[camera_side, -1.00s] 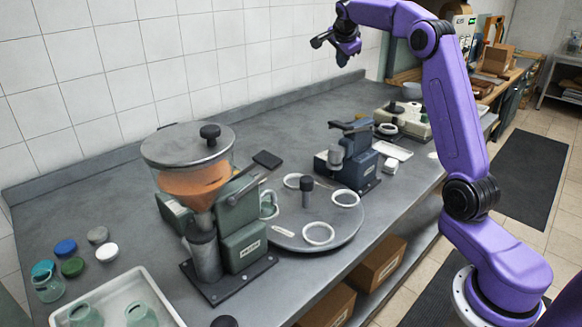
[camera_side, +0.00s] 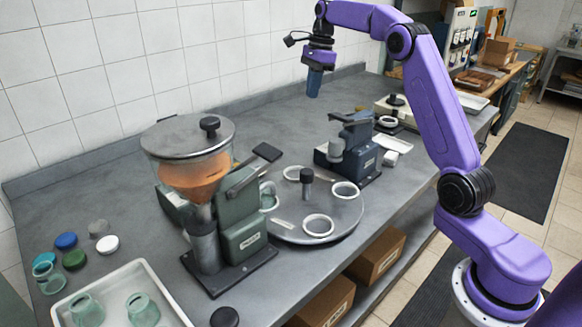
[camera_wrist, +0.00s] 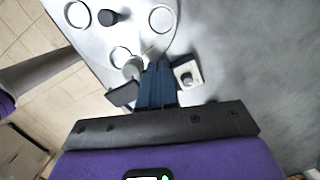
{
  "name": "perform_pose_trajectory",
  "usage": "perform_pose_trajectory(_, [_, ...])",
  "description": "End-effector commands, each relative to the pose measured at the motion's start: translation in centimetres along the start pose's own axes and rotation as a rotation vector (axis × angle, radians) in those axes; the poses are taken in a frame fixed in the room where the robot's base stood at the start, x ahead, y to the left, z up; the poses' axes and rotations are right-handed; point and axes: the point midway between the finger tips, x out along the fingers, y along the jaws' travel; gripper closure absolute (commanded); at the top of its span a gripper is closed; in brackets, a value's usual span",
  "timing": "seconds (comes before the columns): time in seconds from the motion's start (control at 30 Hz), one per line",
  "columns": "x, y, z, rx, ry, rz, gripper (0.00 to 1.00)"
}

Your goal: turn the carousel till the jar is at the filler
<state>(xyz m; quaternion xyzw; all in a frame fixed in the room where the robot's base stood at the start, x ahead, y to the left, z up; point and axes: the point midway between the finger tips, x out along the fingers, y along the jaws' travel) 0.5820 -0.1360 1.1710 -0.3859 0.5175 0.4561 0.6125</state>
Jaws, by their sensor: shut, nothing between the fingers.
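The carousel (camera_side: 335,222) is a grey disc on the bench with a dark centre knob (camera_side: 307,187) and several white ring seats. My gripper (camera_side: 313,88) is shut and empty, pointing down, above the back of the bench beyond the carousel. The wrist view shows my gripper's blue fingers (camera_wrist: 157,85), with the carousel (camera_wrist: 100,42) at upper left.
A dark blue machine (camera_side: 352,160) with a lever stands right of the carousel. A white tray (camera_side: 140,276) with two green jars is at front left, near several coloured lids (camera_side: 74,260).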

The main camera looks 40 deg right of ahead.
Motion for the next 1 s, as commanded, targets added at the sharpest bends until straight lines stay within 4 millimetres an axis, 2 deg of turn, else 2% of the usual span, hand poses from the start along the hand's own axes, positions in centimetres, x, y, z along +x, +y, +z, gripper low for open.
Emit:
perform_pose_trajectory(0.07, [1.1, 0.1, -0.2, 0.0, 0.001, 0.005, 1.0])
perform_pose_trajectory(0.27, [2.2, 0.0, -0.4, 0.0, 0.001, 0.002, 1.0])
perform_pose_trajectory(0.43, [4.0, 0.1, -0.3, 0.0, 0.001, 0.004, 1.0])
perform_pose_trajectory(1.0, [14.7, 0.1, -0.4, 0.0, 0.002, 0.005, 1.0])
